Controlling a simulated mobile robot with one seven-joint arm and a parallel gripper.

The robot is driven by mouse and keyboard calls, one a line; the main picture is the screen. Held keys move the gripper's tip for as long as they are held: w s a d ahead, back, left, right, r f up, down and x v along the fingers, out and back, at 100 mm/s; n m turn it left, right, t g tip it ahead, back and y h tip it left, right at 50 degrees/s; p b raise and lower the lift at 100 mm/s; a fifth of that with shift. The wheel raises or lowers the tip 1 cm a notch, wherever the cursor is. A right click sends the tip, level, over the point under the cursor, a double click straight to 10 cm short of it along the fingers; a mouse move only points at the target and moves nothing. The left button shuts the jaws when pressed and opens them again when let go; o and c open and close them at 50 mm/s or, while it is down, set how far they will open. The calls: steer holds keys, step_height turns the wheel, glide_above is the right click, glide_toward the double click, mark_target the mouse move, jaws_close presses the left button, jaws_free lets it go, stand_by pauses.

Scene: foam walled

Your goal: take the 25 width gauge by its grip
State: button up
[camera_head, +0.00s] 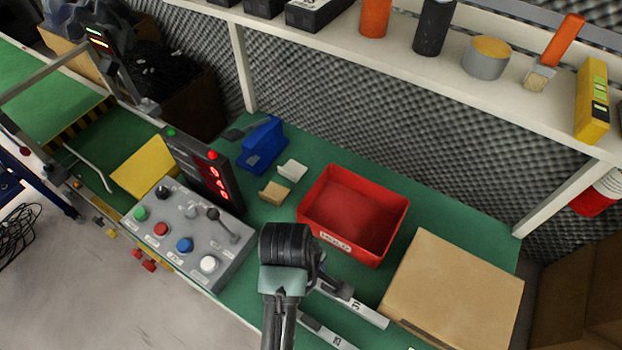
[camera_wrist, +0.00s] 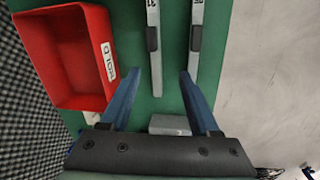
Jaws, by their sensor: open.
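Two long, pale flat gauges with dark grips lie side by side on the green bench top. The one nearer the red bin (camera_head: 370,314) shows at the middle of the wrist view (camera_wrist: 154,15). The other (camera_head: 337,341) lies nearer the bench edge and shows to its right (camera_wrist: 198,12). Their printed numbers are too small to read surely; the one nearer the edge looks like 25. My gripper (camera_wrist: 158,72) is open and empty. In the wrist view the bin-side gauge's end appears between its blue fingers, and the right fingertip overlaps the other gauge's end. Both grips lie beyond the fingertips.
The red bin (camera_head: 322,235) stands beside the gauges. A cardboard box (camera_head: 455,290) is at the right, and a grey control box (camera_head: 182,236) at the left. A shelf (camera_head: 440,70) with tools runs above the bench. A grey block (camera_wrist: 170,124) sits low between the fingers.

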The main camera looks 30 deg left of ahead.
steer(key=n+g+h, duration=0.1)
steer(key=g, duration=0.1)
glide_above(309, 321)
steer(key=a, duration=0.1)
step_height(309, 321, down, 5)
steer(key=shift+w+a, duration=0.1)
steer(key=f, duration=0.1)
steer(key=f+b, duration=0.1)
steer(key=f, duration=0.3)
steer(key=shift+d+f, duration=0.2)
steer(key=shift+d, duration=0.15)
steer(key=shift+d+f+b, duration=0.15)
steer(key=shift+f+b, duration=0.1)
steer(key=shift+f, duration=0.7)
steer(key=shift+d+f+b, duration=0.2)
steer(key=shift+f+b, duration=0.05)
steer(key=shift+f, duration=0.7)
steer(key=shift+d+f+b, duration=0.15)
steer(key=shift+f+b, duration=0.1)
steer(key=shift+f, duration=0.7)
jaws_close()
steer(key=shift+r, duration=0.1)
